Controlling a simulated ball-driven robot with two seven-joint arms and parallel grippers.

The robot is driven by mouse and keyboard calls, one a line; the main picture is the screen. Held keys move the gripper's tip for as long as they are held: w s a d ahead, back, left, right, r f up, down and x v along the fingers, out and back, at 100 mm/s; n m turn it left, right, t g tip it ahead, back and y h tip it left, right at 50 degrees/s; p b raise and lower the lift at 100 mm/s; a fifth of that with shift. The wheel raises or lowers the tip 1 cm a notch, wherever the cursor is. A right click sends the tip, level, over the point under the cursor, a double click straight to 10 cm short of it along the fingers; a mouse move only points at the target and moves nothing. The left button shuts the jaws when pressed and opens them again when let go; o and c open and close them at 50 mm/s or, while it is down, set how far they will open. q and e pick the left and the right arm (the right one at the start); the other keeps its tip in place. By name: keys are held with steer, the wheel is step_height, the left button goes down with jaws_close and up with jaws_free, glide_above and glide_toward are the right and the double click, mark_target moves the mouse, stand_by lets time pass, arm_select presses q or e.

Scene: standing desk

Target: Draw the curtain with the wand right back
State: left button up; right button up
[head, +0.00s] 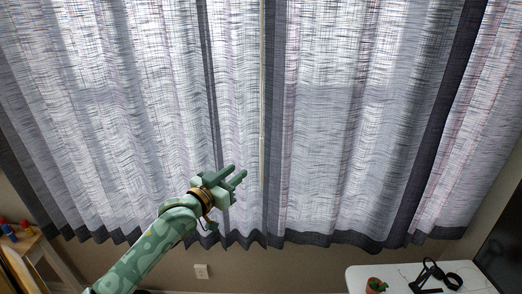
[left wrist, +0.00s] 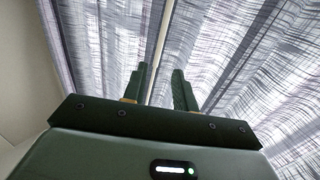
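A sheer grey-white curtain (head: 130,110) with dark vertical bands hangs across the window, spread wide on both sides of the middle. The wand (head: 262,100) is a thin pale rod hanging upright near the middle, beside a dark curtain edge. My left gripper (head: 239,171) is open and empty, a little left of the wand's lower part, with its fingers pointing up and right. In the left wrist view, the two fingers (left wrist: 159,88) stand apart, and a pale strip that looks like the wand (left wrist: 161,45) shows beyond the gap. My right gripper is not in view.
A white table (head: 358,278) with a small potted plant (head: 376,285) and a black object (head: 436,274) stands at lower right. A dark screen (head: 503,250) is at the right edge. A wooden stand (head: 35,255) is at lower left.

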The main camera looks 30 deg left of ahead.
mark_target(261, 152)
arm_select(q)
steer(key=w, duration=1.3)
steer(key=shift+w+d+f+b, duration=0.1)
steer(key=shift+w+d+b, duration=0.15)
steer(key=shift+b, duration=0.1)
jaws_close()
